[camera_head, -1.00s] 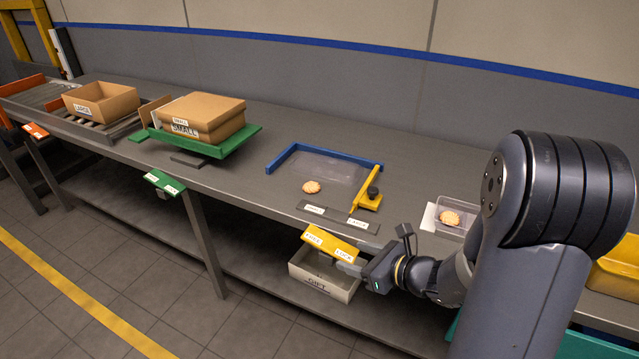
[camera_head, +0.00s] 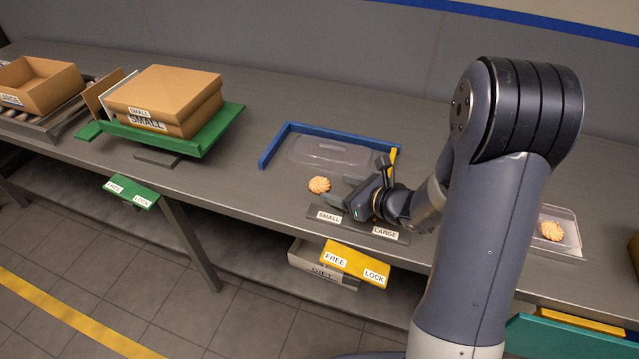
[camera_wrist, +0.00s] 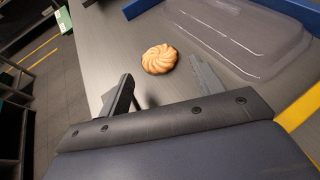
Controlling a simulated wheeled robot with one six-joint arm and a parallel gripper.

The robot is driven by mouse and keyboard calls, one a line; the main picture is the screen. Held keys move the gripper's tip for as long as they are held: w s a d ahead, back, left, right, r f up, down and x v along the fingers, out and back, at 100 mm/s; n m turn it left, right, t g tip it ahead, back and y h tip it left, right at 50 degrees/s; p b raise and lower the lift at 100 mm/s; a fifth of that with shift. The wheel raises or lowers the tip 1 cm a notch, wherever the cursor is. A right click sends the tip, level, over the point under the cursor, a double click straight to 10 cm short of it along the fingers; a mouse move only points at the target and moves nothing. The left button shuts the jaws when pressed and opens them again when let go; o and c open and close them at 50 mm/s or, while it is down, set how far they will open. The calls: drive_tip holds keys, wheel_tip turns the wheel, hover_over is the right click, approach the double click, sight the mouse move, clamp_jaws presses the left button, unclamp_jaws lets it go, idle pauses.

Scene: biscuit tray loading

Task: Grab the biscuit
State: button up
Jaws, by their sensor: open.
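A round, swirled golden biscuit (camera_head: 319,185) lies on the grey bench, just in front of a clear plastic tray (camera_head: 335,153) inside a blue corner frame (camera_head: 330,131). My gripper (camera_head: 340,192) is open and empty, low over the bench just right of the biscuit. In the wrist view the biscuit (camera_wrist: 159,59) lies ahead of my two spread fingers (camera_wrist: 162,82), roughly between their lines, and none touches it visibly. A second biscuit (camera_head: 551,231) sits in a clear tray at the right, beyond my arm.
A SMALL/LARGE label strip (camera_head: 352,225) runs along the bench's front edge below my gripper. Stacked brown cartons (camera_head: 165,100) sit on a green tilted stand (camera_head: 215,135) at left. A yellow FREE/LOCK plate (camera_head: 356,262) hangs below the edge. The bench left of the biscuit is clear.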

sight(322, 184)
drive_tip(key=x, duration=0.5)
drive_tip(key=shift+s+f, duration=0.1)
drive_tip(key=shift+s, duration=0.05)
drive_tip(key=shift+c, duration=0.4)
drive_tip(key=c, duration=0.4)
